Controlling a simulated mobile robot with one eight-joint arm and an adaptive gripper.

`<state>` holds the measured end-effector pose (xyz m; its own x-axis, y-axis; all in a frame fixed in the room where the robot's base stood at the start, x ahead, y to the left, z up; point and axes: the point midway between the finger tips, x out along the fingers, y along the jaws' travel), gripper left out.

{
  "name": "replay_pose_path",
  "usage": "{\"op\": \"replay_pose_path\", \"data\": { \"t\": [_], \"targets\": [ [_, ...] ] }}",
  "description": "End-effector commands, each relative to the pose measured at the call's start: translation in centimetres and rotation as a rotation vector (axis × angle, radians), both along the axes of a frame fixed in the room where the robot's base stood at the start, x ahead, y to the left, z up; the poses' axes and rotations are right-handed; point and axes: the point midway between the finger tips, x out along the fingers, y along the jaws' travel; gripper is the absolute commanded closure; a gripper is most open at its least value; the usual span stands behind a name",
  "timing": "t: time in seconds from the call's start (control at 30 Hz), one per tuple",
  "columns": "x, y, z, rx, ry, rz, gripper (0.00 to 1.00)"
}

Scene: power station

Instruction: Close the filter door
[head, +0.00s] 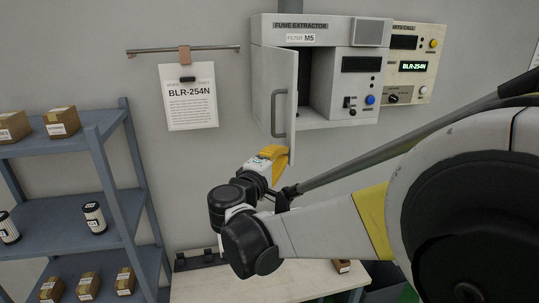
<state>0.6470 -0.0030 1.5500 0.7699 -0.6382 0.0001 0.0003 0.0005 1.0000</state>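The fume extractor (335,25) is a light grey wall cabinet labelled "FUME EXTRACTOR" and "FILTER M5". Its filter door (265,85) is hinged on the left and stands open, swung out toward me, with a vertical grey handle (279,114) near its free edge. The dark inside of the filter bay (303,75) shows to the right of the door. My gripper (275,155) is just below the door's lower edge, with a yellow part near its tip. Its fingers are not clearly visible, and I cannot tell whether it touches the door.
A parts call panel (413,66) reading "BLR-254N" is right of the extractor. A matching sheet (188,97) hangs on the left wall. Blue shelves (62,143) with boxes and canisters stand left. A pale table (245,282) lies below my arm, which covers the lower right.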

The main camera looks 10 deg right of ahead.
Motion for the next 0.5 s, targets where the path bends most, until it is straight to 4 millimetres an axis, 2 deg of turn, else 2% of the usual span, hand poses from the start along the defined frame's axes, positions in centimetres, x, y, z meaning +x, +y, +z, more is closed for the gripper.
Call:
{"op": "replay_pose_path", "data": {
  "t": [0.27,0.37,0.5],
  "targets": [
    [-0.1,-1.8,0.0,0.000,0.000,0.059,1.00],
    [-0.1,-2.9,0.0,0.000,0.000,0.093,1.00],
    [0.1,-5.2,-0.1,0.000,0.000,0.171,1.00]
  ]
}}
